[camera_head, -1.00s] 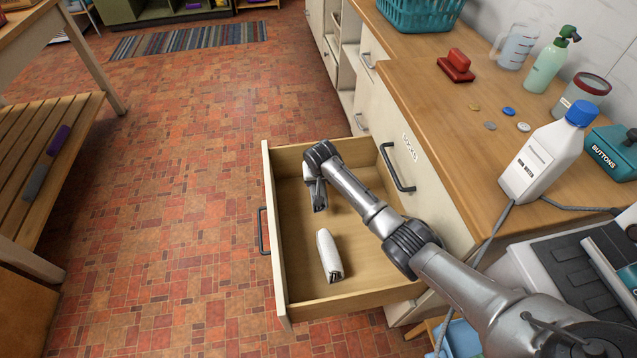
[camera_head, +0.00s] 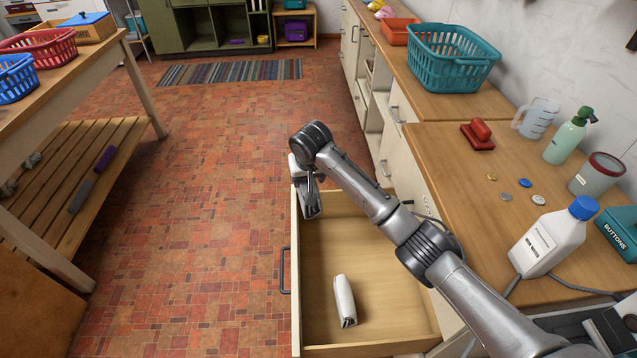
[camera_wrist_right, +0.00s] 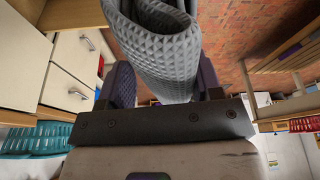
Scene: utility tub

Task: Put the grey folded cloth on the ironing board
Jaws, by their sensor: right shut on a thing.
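The grey folded cloth (camera_wrist_right: 160,45) has a waffle texture and fills the upper middle of the right wrist view. My right gripper (camera_wrist_right: 165,85) is shut on it, with a dark finger on each side. In the head view my right gripper (camera_head: 310,205) hangs at the far left corner of the open drawer (camera_head: 390,235), pointing down. The cloth there is mostly hidden or too small to make out. I cannot make out the ironing board in either view. My left gripper is not in view.
A white handheld object (camera_head: 344,300) lies in the drawer. The counter (camera_head: 450,185) at right holds a teal basket (camera_head: 453,60), a red stamp-like block (camera_head: 478,136), a spray bottle (camera_head: 567,137) and a white bottle (camera_head: 550,240). A slatted table (camera_head: 75,185) stands left.

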